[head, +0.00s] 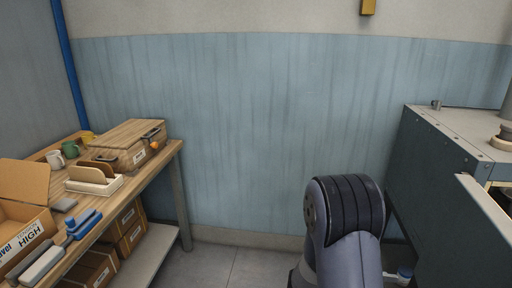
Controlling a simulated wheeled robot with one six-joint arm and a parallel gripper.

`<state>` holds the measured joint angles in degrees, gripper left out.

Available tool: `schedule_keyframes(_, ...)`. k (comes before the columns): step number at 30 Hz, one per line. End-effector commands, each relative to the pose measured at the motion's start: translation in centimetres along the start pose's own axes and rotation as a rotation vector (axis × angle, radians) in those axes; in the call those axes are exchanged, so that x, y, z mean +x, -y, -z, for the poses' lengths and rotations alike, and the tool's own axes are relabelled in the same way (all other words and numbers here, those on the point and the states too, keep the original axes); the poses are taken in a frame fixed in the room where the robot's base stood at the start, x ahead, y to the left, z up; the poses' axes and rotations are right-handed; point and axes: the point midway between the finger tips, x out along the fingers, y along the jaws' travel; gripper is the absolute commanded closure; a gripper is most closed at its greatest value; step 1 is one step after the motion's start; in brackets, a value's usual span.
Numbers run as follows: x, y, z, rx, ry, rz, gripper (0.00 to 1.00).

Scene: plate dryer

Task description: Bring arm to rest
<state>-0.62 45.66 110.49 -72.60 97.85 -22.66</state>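My arm shows in the head view at the bottom, right of the middle, as a dark grey and black rounded joint with a link below it. My gripper is not in view, so its fingers and anything in them are hidden. The arm is in front of the bare wall, between the wooden workbench (160,165) on the left and the large grey-green machine (430,175) on the right. No plate can be made out on my arm.
The bench holds an open cardboard box (25,205), blue-handled tools (85,222), a white rack with brown boards (92,182), mugs (70,149) and a wooden case (125,155). Boxes (125,225) sit on its lower shelf. The floor (235,265) between bench and arm is clear.

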Motion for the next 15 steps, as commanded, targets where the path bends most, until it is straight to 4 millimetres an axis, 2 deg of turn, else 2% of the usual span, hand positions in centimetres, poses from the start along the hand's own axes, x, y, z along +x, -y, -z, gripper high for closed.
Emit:
schedule_keyframes(6,-2.5,-0.1,0.0,0.0,0.0,-0.002,0.0)
schedule_keyframes(15,-3.3,0.0,0.0,0.0,0.0,0.0,0.0)
